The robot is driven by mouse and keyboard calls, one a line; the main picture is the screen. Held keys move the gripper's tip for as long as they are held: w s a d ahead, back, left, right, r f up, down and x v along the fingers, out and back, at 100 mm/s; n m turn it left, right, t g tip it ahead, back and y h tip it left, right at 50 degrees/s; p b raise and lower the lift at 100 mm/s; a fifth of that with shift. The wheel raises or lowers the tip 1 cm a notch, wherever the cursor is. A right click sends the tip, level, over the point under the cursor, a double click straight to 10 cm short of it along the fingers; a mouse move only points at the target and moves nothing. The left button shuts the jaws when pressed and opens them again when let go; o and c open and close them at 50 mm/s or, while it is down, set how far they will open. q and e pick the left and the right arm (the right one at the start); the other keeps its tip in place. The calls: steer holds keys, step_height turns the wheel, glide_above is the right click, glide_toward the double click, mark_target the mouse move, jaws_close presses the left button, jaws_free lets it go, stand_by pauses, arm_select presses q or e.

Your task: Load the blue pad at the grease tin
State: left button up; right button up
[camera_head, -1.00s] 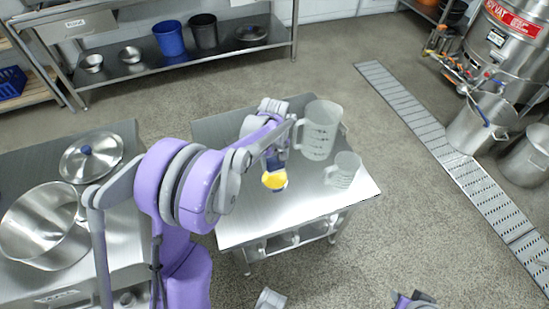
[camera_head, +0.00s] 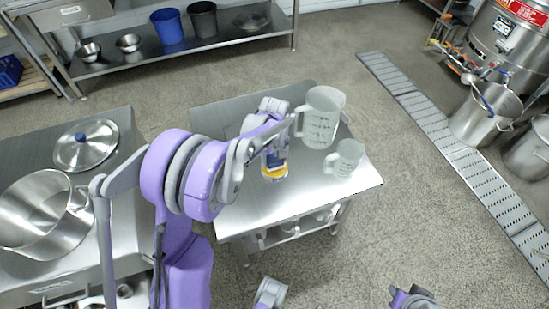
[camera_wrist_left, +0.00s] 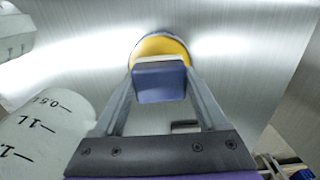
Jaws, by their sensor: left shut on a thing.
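My left gripper (camera_head: 274,154) is shut on the blue pad (camera_wrist_left: 160,82), which shows between its two fingers in the left wrist view. In the head view, the blue pad (camera_head: 276,160) hangs at the grease tin (camera_head: 274,174) on the small steel table. The tin is short and round with yellow grease, and it also shows in the left wrist view (camera_wrist_left: 160,48). The pad overlaps the near part of the yellow surface; whether they touch I cannot tell.
A large measuring jug (camera_head: 320,118) and a smaller one (camera_head: 344,158) stand right of the tin. The steel table's (camera_head: 300,195) front part is clear. A steel counter (camera_head: 125,150) with a pot (camera_head: 40,212) and lid (camera_head: 86,145) is at the left.

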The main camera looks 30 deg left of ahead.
mark_target(275, 158)
arm_select(q)
steer(key=shift+f+b, duration=0.45)
steer(key=shift+f, duration=0.15)
stand_by(1.6)
steer(key=shift+r, duration=0.15)
steer(key=shift+r+p, duration=2.2)
steer(key=shift+r, duration=1.25)
